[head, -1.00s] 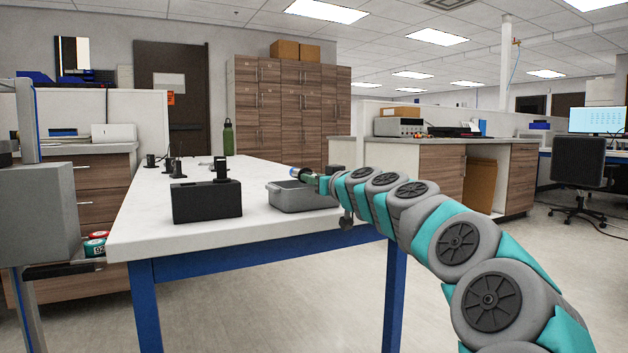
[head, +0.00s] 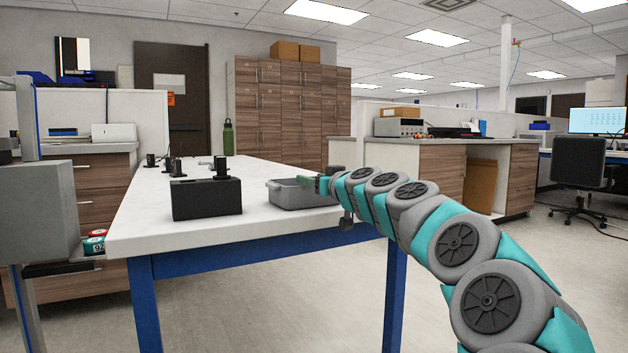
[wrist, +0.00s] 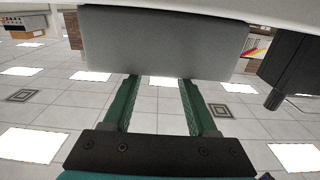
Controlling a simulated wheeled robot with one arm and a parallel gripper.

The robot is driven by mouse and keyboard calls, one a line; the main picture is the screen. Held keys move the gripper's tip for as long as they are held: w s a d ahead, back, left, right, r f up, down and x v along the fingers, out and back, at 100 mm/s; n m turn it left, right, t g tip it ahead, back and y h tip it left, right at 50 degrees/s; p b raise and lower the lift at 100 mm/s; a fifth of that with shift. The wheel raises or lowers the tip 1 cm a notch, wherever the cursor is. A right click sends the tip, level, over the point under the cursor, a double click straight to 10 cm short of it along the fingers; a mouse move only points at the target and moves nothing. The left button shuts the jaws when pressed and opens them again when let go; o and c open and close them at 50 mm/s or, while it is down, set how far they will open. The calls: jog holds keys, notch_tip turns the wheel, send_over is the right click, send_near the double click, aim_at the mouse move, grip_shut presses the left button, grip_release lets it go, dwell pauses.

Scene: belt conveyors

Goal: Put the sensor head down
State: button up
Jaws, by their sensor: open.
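My gripper (head: 305,181) is at the rim of a grey tray (head: 303,197) on the white table. In the wrist view, which looks upside down, its two green fingers (wrist: 157,82) stand apart with nothing between them. The grey wall of the tray (wrist: 165,42) fills the top of that view, just beyond the fingertips. I do not see the sensor head in either view now; the tray's inside is mostly hidden by its front wall and my gripper.
A black block (head: 207,200) stands left of the tray; it also shows in the wrist view (wrist: 296,65). Small black parts (head: 175,167) and a green bottle (head: 228,138) stand farther back. The table's front left (head: 150,228) is clear. Red and teal cylinders (head: 95,240) lie at the left.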

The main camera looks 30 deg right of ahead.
jog(key=shift+r+p, duration=0.65)
jog(key=s, duration=1.2)
jog(key=shift+d+f+b, duration=0.2)
jog(key=shift+f+b, duration=0.05)
jog(key=shift+b, duration=0.2)
jog(key=s+a+f+n+g+y, duration=0.25)
jog(key=a+f, duration=0.25)
jog(key=a, duration=0.4)
jog(key=s+a+f+n+g+y, duration=0.1)
jog(key=a+f+g+y, duration=0.15)
jog(key=a+f, duration=0.45)
jog(key=s+a+f+g, duration=0.5)
jog(key=s+a+f, duration=0.2)
jog(key=a+f, duration=0.25)
jog(key=s+a+f+g+h, duration=0.2)
jog(key=s+a+f+g, duration=0.15)
jog(key=s+f, duration=0.7)
jog(key=s+d+f+m+g+h, duration=0.1)
jog(key=s+d+f+m+g, duration=0.1)
jog(key=s, duration=0.7)
jog(key=s+d+f+m+g+h, duration=0.2)
jog(key=s+d+f+g, duration=0.2)
jog(key=s, duration=0.5)
notch_tip(320, 180, down, 3)
jog(key=shift+s+d+r+h, duration=0.15)
jog(key=shift+s+d+h, duration=0.15)
jog(key=shift+d, duration=0.2)
